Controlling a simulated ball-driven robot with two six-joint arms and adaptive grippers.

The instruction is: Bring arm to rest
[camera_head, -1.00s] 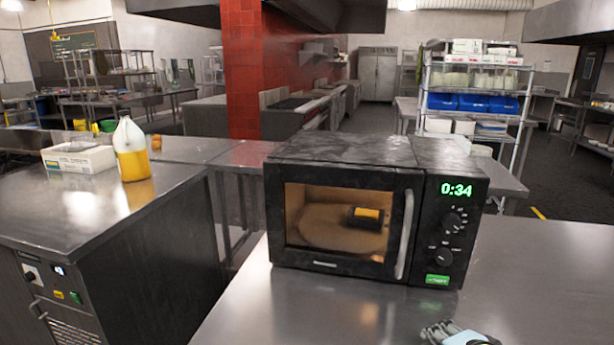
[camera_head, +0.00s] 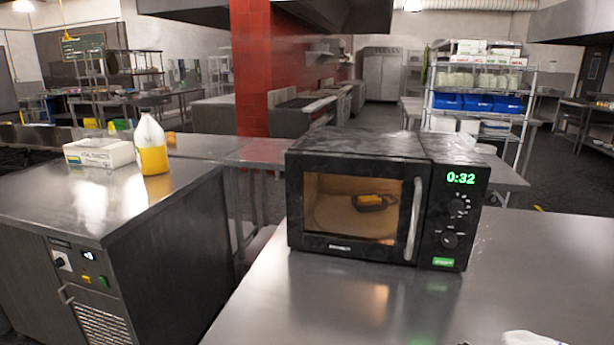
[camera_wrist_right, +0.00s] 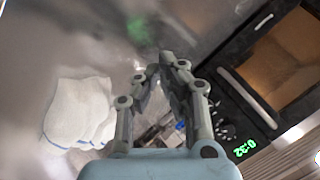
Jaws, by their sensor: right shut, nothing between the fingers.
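My right gripper (camera_wrist_right: 168,75) shows in the right wrist view, its fingers drawn together with nothing between them. It is above the steel counter, apart from the microwave. In the head view my right gripper is out of frame or barely at the bottom edge. The black microwave (camera_head: 300,215) stands on the steel counter with its door shut, its inside lit and its display at 0:32. A yellow and black item (camera_head: 370,201) lies inside it. The microwave's front and display also show in the right wrist view (camera_wrist_right: 262,112). My left gripper is not in view.
A white cloth-like thing (camera_wrist_right: 78,112) lies on the counter (camera_head: 400,310); a white edge (camera_head: 530,338) shows at the bottom of the head view. A bottle of yellow liquid (camera_head: 152,152) and a white box (camera_head: 98,152) stand on the left unit. The counter before the microwave is clear.

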